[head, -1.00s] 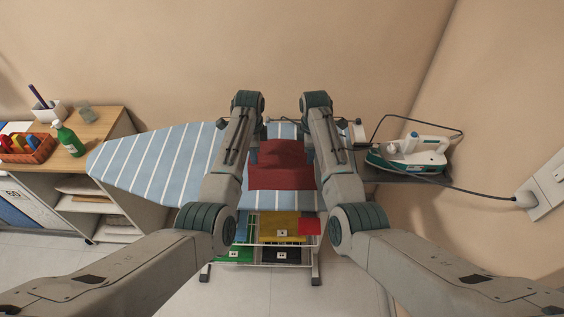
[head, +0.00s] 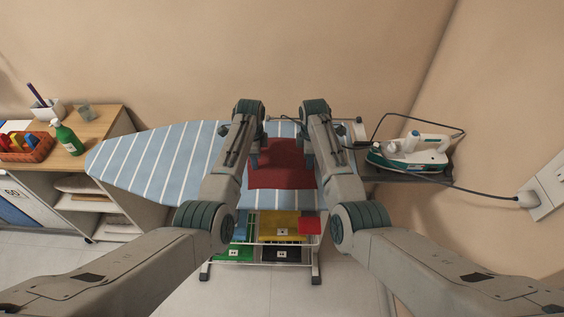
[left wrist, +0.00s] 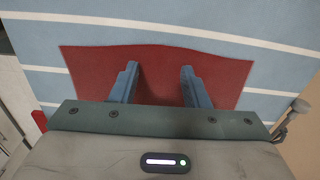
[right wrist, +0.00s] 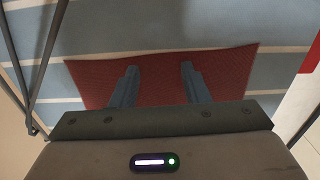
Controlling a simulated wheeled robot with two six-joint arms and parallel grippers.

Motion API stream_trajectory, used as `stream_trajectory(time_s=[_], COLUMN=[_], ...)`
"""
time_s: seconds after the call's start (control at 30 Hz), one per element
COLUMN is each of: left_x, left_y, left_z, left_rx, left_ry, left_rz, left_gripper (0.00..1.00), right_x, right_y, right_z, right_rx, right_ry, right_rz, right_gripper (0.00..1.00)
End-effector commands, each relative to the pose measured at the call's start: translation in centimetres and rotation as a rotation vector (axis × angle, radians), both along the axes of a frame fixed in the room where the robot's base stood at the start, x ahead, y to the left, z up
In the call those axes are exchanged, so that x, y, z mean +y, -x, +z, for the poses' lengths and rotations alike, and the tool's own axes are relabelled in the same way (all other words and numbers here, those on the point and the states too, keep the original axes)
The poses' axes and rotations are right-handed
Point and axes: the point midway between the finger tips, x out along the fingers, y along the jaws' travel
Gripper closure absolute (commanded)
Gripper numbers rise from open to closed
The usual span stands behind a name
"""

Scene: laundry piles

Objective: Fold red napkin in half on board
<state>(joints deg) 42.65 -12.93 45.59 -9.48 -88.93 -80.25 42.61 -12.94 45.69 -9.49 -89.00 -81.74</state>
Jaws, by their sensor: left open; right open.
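The red napkin (head: 282,168) lies on the blue, white-striped ironing board (head: 160,160), between my two forearms in the head view. I cannot tell how many layers it has. My left gripper (left wrist: 157,75) is open and empty, its two blue fingers apart over the napkin in the left wrist view. My right gripper (right wrist: 159,75) is also open, its fingers apart over the napkin in the right wrist view. I cannot tell whether the fingertips touch the cloth. My arms hide parts of the board beside the napkin in the head view.
A white and green iron (head: 412,150) stands on a rest at the board's right, its cord running to a wall socket. Coloured cloths (head: 280,226) lie on a rack below. A cabinet at left holds a green bottle (head: 68,138) and a basket (head: 28,148). The board's left end is clear.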

Motion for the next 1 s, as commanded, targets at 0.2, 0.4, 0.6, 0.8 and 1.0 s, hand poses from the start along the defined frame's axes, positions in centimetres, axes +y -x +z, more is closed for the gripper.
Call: stream_trajectory(time_s=[0.2,0.4,0.6,0.8,1.0], left_x=[0.01,0.02,0.02,0.02,0.02], left_y=[0.07,0.08,0.08,0.08,0.08], left_z=[-0.12,-0.13,-0.14,-0.15,0.04], left_rx=[0.002,0.002,0.002,0.002,0.002], left_ry=[0.000,0.000,0.000,0.000,0.000], left_rz=[0.000,0.000,0.000,0.000,0.000], left_gripper=[0.67,0.87,1.00,1.00,1.00], right_x=[-0.01,-0.01,-0.01,-0.01,-0.01], right_y=[0.07,0.08,0.08,0.09,0.10], right_z=[-0.16,-0.18,-0.18,-0.19,-0.01], right_rx=[0.002,0.002,0.002,0.003,0.003], right_ry=[0.000,0.000,0.000,0.000,0.000], right_rz=[0.000,0.000,0.000,0.000,0.000], right_gripper=[0.67,0.87,1.00,1.00,1.00])
